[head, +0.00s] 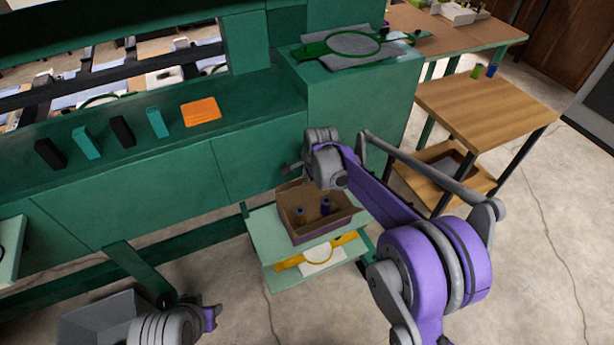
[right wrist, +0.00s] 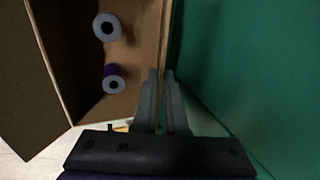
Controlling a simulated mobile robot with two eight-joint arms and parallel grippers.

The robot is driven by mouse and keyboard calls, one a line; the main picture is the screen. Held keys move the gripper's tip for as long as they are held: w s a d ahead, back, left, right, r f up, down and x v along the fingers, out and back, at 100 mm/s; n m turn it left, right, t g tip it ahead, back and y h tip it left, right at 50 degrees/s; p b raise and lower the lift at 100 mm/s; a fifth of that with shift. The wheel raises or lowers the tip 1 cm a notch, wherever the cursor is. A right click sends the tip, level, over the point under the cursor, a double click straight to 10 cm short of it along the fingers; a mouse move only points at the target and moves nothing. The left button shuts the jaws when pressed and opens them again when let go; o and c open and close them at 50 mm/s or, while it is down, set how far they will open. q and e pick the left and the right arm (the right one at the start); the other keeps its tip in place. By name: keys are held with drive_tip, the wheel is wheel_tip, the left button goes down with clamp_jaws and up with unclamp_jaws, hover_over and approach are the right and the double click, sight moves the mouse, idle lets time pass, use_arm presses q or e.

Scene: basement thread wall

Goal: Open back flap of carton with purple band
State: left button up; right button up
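The brown carton (head: 341,225) has a purple band low on its side and stands on a pale green shelf against the green bench. Its top is open, with spools inside. In the right wrist view, the carton's back flap (right wrist: 166,30) stands roughly upright, seen nearly edge-on, beside the green panel. My right gripper (right wrist: 162,78) has its fingers close together, one on each side of this flap's edge. In the head view my right wrist hides part of the carton's back. My left gripper (head: 212,314) is low at the left, away from the carton; its fingers are unclear.
The green bench panel (head: 262,160) stands close behind the carton. A yellow hoop (head: 290,263) lies on the lower shelf. A wooden table (head: 490,105) stands at the right. A grey bin (head: 95,318) is near my left gripper. The floor in front is clear.

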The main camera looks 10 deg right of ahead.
drive_tip(key=o, duration=0.3)
drive_tip(key=p+v, duration=0.1)
drive_tip(key=v, duration=1)
drive_tip(key=shift+f, duration=0.1)
